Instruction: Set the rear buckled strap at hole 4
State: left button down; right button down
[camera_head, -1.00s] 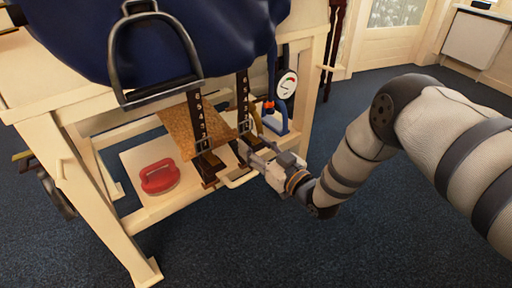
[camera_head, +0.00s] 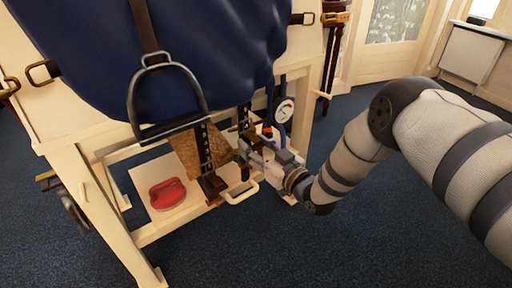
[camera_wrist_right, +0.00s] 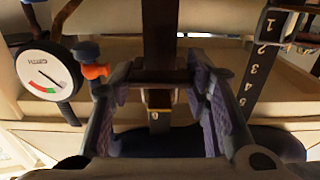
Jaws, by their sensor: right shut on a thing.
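Two dark straps hang below the blue padded saddle. The left one (camera_head: 206,150) hangs in front of a tan woven panel, and the right one (camera_head: 244,116) hangs by my right gripper (camera_head: 246,158). In the right wrist view, a dark strap (camera_wrist_right: 158,45) with a small gold-coloured buckle part (camera_wrist_right: 158,108) runs between the fingers of that gripper (camera_wrist_right: 160,90). The gripper is shut on this strap; the exact contact is dark. A numbered strap (camera_wrist_right: 262,70) with white figures 1 to 5 hangs to the right, outside the fingers. My left gripper is not in view.
A round dial gauge (camera_head: 284,111) stands close beside my right gripper, with an orange knob (camera_wrist_right: 95,71) near the fingers. A metal stirrup (camera_head: 186,68) hangs at the left. A red object (camera_head: 167,194) lies on the lower shelf of the wooden stand. The floor in front is clear.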

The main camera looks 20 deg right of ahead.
jog(key=c, duration=0.9)
grip_release()
jog(key=shift+r, duration=0.1)
jog(key=v, duration=1.2)
